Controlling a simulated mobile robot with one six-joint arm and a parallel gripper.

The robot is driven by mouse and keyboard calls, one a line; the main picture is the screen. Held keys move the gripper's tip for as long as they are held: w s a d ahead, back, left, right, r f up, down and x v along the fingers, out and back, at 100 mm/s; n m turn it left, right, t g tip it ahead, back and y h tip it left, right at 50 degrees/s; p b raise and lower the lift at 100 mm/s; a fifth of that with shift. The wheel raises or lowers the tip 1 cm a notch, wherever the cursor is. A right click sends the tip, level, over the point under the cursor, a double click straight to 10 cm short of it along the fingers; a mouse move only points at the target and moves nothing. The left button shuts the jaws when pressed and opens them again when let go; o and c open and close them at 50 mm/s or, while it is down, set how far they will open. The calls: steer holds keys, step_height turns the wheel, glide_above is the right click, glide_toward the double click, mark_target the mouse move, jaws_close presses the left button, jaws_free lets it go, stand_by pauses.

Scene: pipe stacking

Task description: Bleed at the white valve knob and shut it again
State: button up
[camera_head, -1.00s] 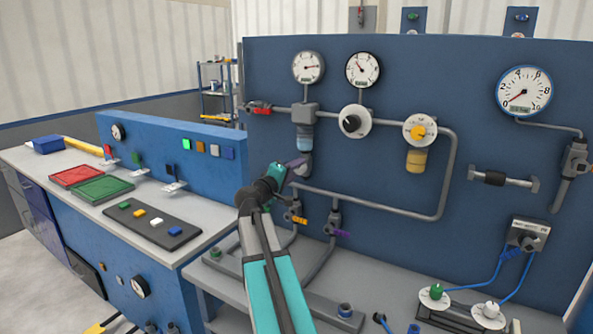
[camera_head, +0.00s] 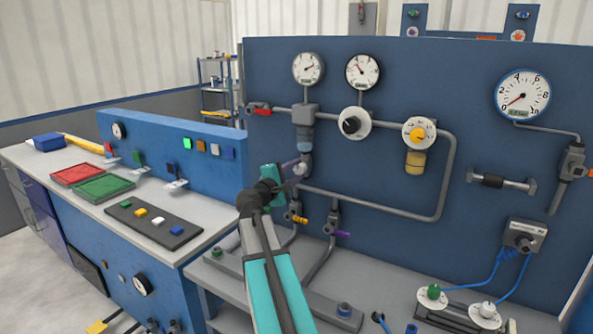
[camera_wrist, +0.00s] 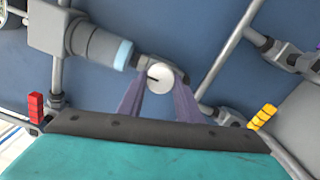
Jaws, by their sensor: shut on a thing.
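The white valve knob (camera_wrist: 160,77) shows in the wrist view as a small round disc with a dark line on its face. It sits just below the light-blue-ringed end of a grey cylinder (camera_wrist: 100,45). My gripper (camera_wrist: 160,85) has its two purple fingers shut on the knob, one on each side. In the head view my gripper (camera_head: 298,168) is at the panel, under the filter unit (camera_head: 305,118).
Grey pipes (camera_head: 370,203) run beside the gripper. Below it are valves with a yellow handle (camera_head: 300,219) and a purple handle (camera_head: 342,234). A red handle (camera_head: 258,110) is at upper left. Gauges (camera_head: 308,68) and a black dial (camera_head: 351,124) sit above.

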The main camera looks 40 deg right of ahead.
steer(key=o, duration=1)
steer(key=shift+o, duration=0.2)
steer(key=shift+a, duration=0.1)
steer(key=b+v, duration=0.2)
steer(key=v, duration=1.1)
steer(key=shift+a, duration=0.35)
steer(key=shift+f, duration=0.1)
